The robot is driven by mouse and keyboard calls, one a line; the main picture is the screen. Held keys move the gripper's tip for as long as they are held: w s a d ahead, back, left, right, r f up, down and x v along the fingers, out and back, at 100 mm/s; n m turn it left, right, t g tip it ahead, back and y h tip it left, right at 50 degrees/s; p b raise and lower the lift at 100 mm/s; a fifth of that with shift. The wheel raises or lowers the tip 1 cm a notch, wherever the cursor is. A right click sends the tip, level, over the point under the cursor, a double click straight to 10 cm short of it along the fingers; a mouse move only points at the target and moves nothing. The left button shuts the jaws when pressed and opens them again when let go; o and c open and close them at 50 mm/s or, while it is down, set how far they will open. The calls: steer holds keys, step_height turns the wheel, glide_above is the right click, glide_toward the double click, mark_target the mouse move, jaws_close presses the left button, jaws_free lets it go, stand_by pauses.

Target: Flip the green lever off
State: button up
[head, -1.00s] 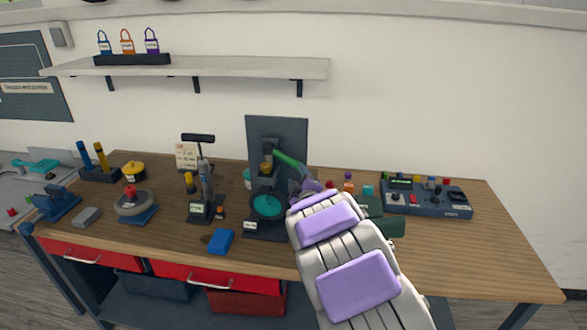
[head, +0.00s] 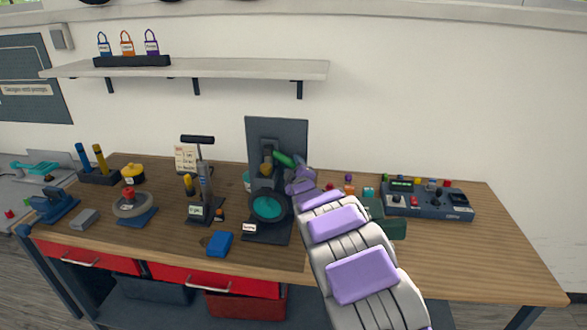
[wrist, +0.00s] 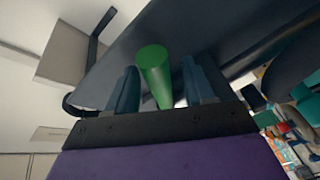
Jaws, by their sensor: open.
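The green lever (head: 283,159) sticks out from a dark upright panel (head: 290,132) on the workbench, sloping down to the right toward my gripper. In the wrist view the green lever (wrist: 154,72) stands between the two blue fingers of my gripper (wrist: 162,84), which are open on either side of it. A gap shows between the lever and each finger. In the head view my gripper (head: 300,172) is at the lever's outer end, and my purple and white arm hides part of the panel's right side.
A teal-faced round wheel (head: 267,207) sits below the lever. A blue block (head: 220,243) lies in front. A pump-like stand (head: 200,180) is at left, a control box (head: 428,199) at right. A shelf (head: 190,68) with padlocks is above.

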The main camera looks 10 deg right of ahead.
steer(key=shift+c, duration=0.4)
steer(key=shift+d, duration=0.1)
jaws_close()
